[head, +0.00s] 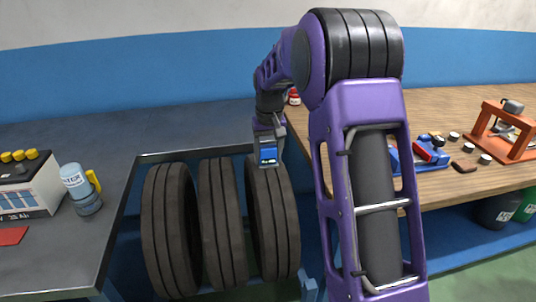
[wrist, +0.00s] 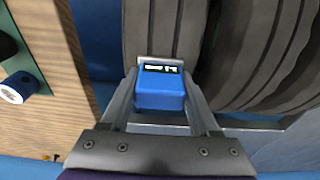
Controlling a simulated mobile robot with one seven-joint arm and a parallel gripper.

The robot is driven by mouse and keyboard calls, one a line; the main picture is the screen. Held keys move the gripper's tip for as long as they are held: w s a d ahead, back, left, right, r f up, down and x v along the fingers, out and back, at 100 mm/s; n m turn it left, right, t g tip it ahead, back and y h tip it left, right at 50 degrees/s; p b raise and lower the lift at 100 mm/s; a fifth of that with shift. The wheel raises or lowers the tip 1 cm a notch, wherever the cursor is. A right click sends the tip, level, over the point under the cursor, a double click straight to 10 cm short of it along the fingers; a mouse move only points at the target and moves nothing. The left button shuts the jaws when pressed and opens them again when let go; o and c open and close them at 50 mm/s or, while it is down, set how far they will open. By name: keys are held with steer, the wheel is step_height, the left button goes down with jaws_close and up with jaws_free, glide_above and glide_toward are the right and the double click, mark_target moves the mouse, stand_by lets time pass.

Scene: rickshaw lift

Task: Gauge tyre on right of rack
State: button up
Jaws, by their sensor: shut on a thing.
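Three dark tyres stand upright side by side in the rack (head: 190,153): a left one (head: 170,230), a middle one (head: 222,222) and a right one (head: 273,225). My gripper (head: 268,145) is shut on a small blue gauge (head: 268,156), right at the top of the right tyre. In the wrist view the gauge (wrist: 160,92), with a dark display strip, sits between both fingers (wrist: 160,75). The right tyre's tread (wrist: 165,28) lies directly beyond it. I cannot tell whether gauge and tread touch.
A dark bench (head: 60,140) at left carries a water bottle (head: 80,190) and a white box (head: 28,190). A wooden bench (head: 440,105) at right holds a blue vise-like tool (head: 425,153) and an orange press (head: 505,128). My arm hides part of it.

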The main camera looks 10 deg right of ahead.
steer(key=shift+r+p, duration=2.8)
steer(key=shift+r, duration=0.7)
steer(key=shift+f, duration=0.1)
